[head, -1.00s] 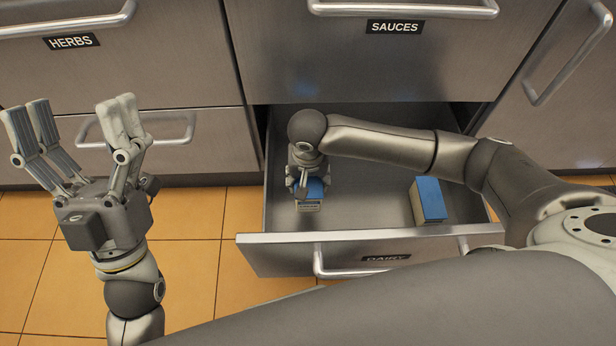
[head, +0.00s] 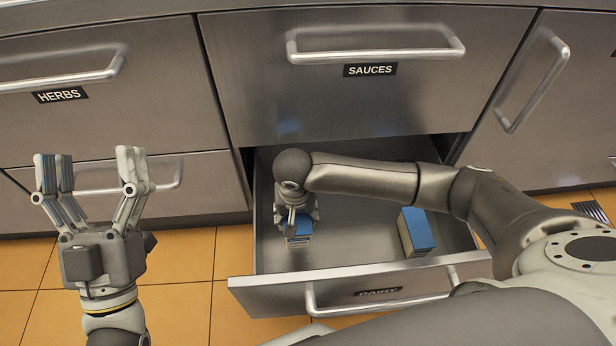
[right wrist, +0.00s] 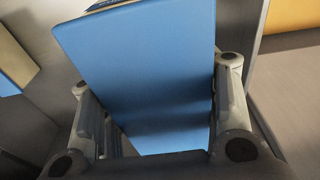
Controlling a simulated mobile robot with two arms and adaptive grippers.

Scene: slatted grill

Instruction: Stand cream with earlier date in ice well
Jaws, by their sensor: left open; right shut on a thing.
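Two blue-topped cream cartons are in the open DAIRY drawer (head: 350,284). My right gripper (head: 298,226) reaches down into the drawer's left part and is shut on the left carton (head: 299,241). In the right wrist view this carton's blue face (right wrist: 140,70) fills the space between the fingers. The other carton (head: 417,231) stands apart at the drawer's right side; part of it shows at the left edge of the right wrist view (right wrist: 14,60). I cannot read a date on either. My left gripper (head: 95,170) is open and empty, fingers up, left of the drawer. No ice well is in view.
A closed SAUCES drawer (head: 340,100) is above the open drawer. A closed HERBS drawer (head: 130,110) is at the left, with another closed drawer below it. The drawer floor between the cartons is clear. Orange floor tiles (head: 185,265) lie left of the drawer.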

